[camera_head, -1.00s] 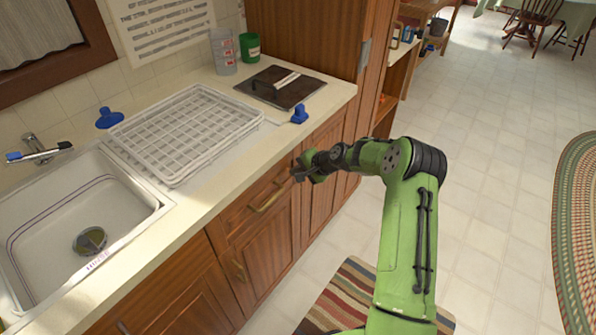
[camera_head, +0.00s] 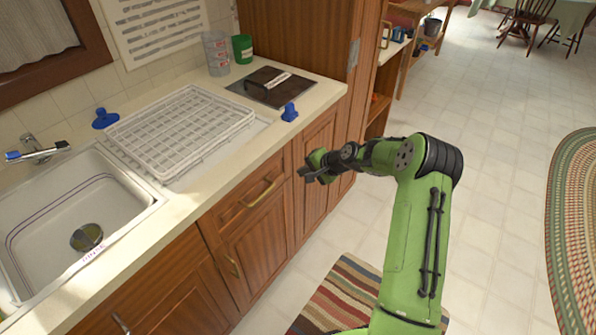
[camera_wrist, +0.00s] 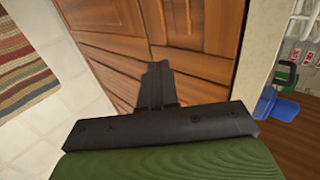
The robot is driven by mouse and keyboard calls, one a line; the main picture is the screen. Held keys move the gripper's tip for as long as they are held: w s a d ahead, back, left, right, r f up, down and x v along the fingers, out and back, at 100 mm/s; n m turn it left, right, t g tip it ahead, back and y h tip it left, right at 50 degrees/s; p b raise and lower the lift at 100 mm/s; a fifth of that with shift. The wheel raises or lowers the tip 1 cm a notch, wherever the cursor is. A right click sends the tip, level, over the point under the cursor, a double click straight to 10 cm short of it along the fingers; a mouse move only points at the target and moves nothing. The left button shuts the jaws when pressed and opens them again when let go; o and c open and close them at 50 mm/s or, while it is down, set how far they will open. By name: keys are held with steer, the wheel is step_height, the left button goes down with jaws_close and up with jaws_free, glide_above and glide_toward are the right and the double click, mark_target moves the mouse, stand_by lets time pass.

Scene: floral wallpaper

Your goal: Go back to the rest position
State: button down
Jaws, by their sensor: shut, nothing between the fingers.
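My gripper (camera_head: 309,173) is at the end of my green arm, in front of the wooden cabinet doors and below the counter's front edge in the head view. In the wrist view my gripper (camera_wrist: 159,72) has its dark fingers together with nothing between them, pointing toward the wooden cabinet front (camera_wrist: 200,40). It looks apart from the doors, though the exact gap is hard to judge.
The counter (camera_head: 318,95) holds a white dish rack (camera_head: 180,130), a dark board (camera_head: 270,88), cups and a blue object (camera_head: 289,112). A sink (camera_head: 75,215) is at left. A striped rug (camera_head: 345,290) lies below; open tiled floor (camera_head: 500,190) is to the right.

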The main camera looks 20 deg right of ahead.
steer(key=s+a+r+n+g+h+p, duration=0.1)
steer(key=s+a+r+n+h+p, duration=0.2)
steer(key=s+r, duration=0.8)
steer(key=s+a+r+n+g+h+p, duration=0.15)
steer(key=s+a+r+n, duration=0.3)
steer(key=s+r, duration=0.65)
steer(key=s+r+n+p, duration=0.1)
steer(key=s+r, duration=0.3)
steer(key=s, duration=0.4)
steer(key=s+r+n+h+p, duration=0.1)
steer(key=s+r, duration=0.3)
steer(key=s, duration=0.5)
steer(key=shift+s+r+n+p, duration=0.15)
steer(key=shift+s+n+p, duration=0.05)
steer(key=shift+n+p, duration=0.55)
